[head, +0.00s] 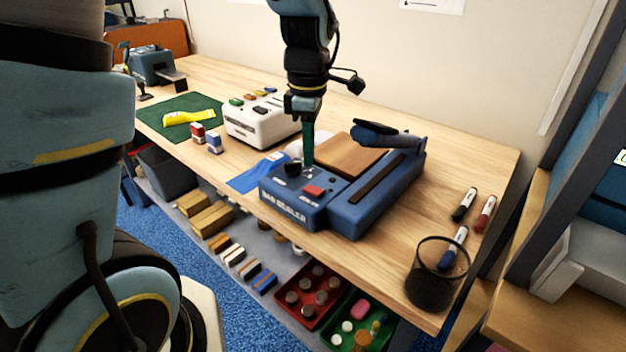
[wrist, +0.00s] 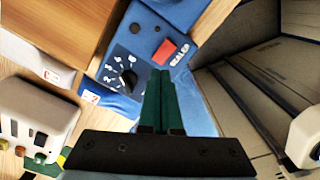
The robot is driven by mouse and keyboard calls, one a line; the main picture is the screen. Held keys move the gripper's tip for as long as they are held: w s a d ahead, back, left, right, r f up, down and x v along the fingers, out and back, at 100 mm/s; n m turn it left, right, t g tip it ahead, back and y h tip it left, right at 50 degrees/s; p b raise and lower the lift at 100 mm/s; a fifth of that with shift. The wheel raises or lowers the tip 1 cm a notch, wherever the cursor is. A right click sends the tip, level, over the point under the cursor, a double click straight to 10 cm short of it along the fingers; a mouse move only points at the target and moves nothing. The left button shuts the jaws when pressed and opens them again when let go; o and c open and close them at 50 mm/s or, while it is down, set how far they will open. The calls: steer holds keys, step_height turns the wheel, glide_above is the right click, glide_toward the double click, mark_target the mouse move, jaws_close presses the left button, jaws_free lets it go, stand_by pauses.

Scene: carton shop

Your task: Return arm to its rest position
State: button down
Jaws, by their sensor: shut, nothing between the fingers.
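My gripper (head: 308,158) points down over the blue bag sealer (head: 345,212), close to its black dial and red switch. In the wrist view my gripper (wrist: 161,75) shows its two green fingers pressed together, with nothing between them. The sealer's panel (wrist: 118,62) lies beyond the fingertips there, with the dial and the red switch (wrist: 164,51) visible. I cannot tell whether the fingertips touch the sealer.
A white machine (head: 262,122) with coloured buttons stands left of the sealer. A green mat (head: 165,130) holds a yellow packet. A black mesh cup (head: 434,275) and several markers sit at the right. Trays and boxes fill the shelf below. A shelf unit (head: 560,200) stands at the right.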

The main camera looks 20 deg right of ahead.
steer(key=shift+r, duration=0.6)
steer(key=w+a+m+t, duration=0.1)
steer(key=a+m, duration=1.1)
steer(key=a, duration=1.3)
steer(key=shift+w+f+m+t, duration=0.15)
steer(key=shift+f+m+t, duration=0.15)
steer(key=shift+f+m, duration=0.15)
steer(key=shift+a, duration=0.15)
